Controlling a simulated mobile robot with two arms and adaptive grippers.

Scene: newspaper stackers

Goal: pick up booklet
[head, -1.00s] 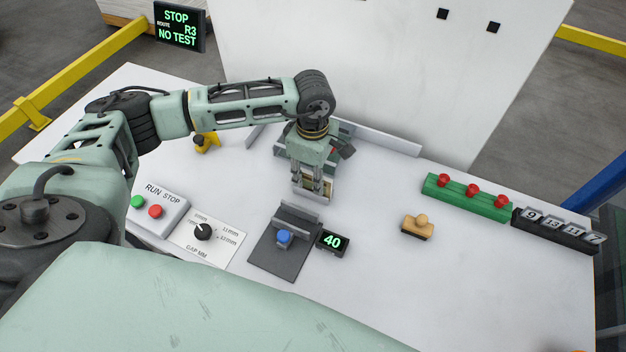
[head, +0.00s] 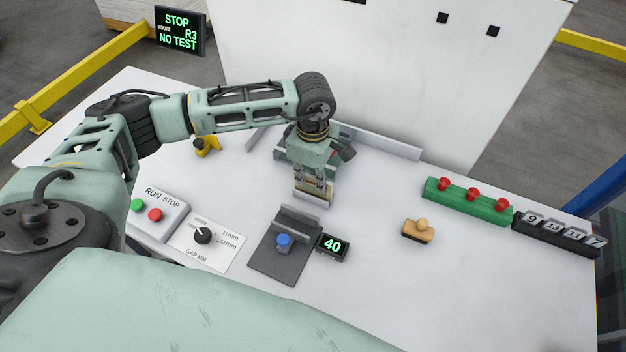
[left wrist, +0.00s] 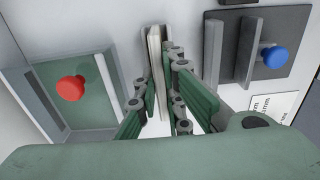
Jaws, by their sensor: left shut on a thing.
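The booklet (left wrist: 156,70) is thin, pale-edged and upright between the green finger pads of my left gripper (left wrist: 160,105) in the left wrist view. My left gripper (head: 313,183) is shut on it. In the head view the booklet (head: 312,196) shows as a small pale and tan piece at the fingertips, low over the white table, behind the dark grey fixture with the blue button. The fingers hide much of it there. I cannot tell whether its lower edge touches the table. My right gripper is not in view.
The grey fixture with the blue button (head: 283,240) and a display reading 40 (head: 332,245) stand in front. A green unit with a red knob (left wrist: 70,88) is beside the gripper. A wooden stamp (head: 417,231) lies to the right. The front right tabletop is clear.

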